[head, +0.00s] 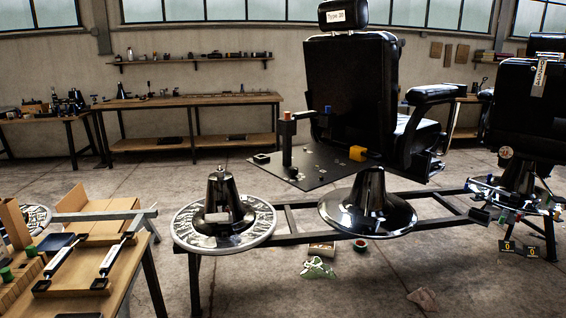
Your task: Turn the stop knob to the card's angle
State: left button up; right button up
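A black barber chair (352,85) stands with its back toward me, with a white label reading about "Type 2B" (335,16) on its headrest. A dark plate (312,170) beside it carries a black post with an orange top (287,116), a small blue piece (328,110) and a yellow block (357,154). I cannot tell which part is the stop knob. A pale tag (540,76) hangs on the right chair, and small dark cards marked "0" (507,246) show low at the right. I cannot tell which is the task's card. Neither gripper is in view.
A dark frame (293,236) bears a cone on a white-marked disc (180,225) and a shiny black cone base (367,205). A wooden bench (125,268) with tools fills the lower left. Green cloth (318,268) lies on the floor. Open floor lies between the frame and back benches.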

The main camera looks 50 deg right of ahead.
aim_at(292, 171)
jog(key=z, duration=1.9)
